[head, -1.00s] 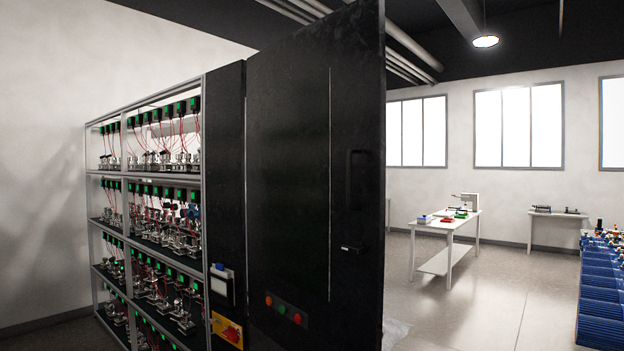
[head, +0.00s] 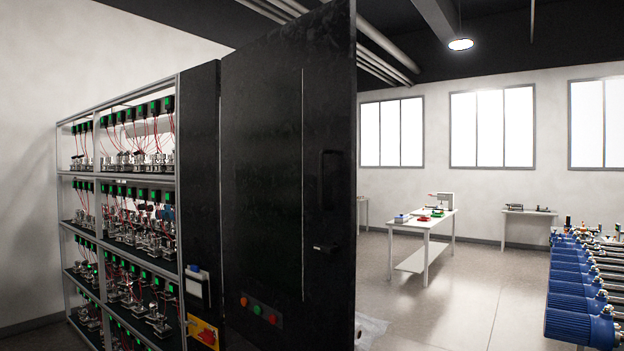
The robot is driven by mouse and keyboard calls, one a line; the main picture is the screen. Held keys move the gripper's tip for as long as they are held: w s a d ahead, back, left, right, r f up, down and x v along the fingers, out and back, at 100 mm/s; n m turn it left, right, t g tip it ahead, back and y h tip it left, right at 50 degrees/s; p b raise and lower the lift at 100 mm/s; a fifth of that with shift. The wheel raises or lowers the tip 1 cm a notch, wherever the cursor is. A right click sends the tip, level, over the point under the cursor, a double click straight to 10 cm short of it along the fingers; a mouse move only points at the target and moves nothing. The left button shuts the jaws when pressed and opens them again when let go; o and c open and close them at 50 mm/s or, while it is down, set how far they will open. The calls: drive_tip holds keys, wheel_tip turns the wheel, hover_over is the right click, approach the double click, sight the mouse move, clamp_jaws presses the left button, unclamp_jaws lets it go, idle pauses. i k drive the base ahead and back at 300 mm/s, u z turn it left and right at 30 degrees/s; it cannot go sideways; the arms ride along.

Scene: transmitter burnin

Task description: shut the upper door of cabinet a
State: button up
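A tall black door or panel (head: 265,150) stands close in front of me, left of centre, in the head view. It has a dark vertical handle (head: 330,180) and a small latch-like piece (head: 325,248) near its right side. It is beside an open metal rack (head: 120,180) full of transmitters with green lights and red wires. I cannot tell whether this is the upper door of cabinet a, as no label is readable. My gripper is not in view.
Red and green buttons (head: 257,308) sit low on the black panel. A white table (head: 425,222) with small parts stands farther back. Blue cylindrical equipment (head: 580,300) fills the lower right. Open floor (head: 470,290) lies between the panel and this equipment.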

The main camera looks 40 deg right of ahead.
sight(289, 133)
drive_tip(key=i, duration=1)
